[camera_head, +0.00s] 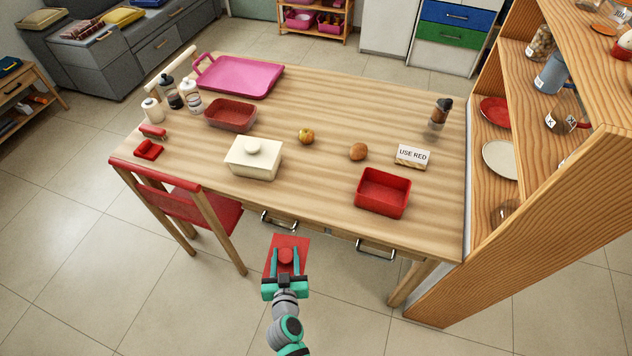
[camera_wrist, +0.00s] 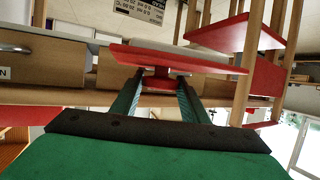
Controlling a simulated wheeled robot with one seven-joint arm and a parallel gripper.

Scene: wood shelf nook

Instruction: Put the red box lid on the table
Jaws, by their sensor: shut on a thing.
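The red box lid (camera_head: 298,242) is a flat red plate with a round knob. My gripper (camera_head: 286,262) is shut on the knob and holds the lid in front of the table's near edge, off the tabletop. In the wrist view the lid (camera_wrist: 190,62) shows edge-on, with its knob between the two fingers (camera_wrist: 160,88). The wooden table (camera_head: 330,110) lies beyond the gripper. On it, an open red box (camera_head: 383,207) stands near the front right edge.
A cream lidded box (camera_head: 250,172), a "USE RED" sign (camera_head: 413,156), a round fruit (camera_head: 358,151) and a yellow fruit (camera_head: 306,136) stand on the table. A red chair (camera_head: 190,205) is at the front left. A wooden shelf (camera_head: 560,200) borders the right. The table's front middle is bare.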

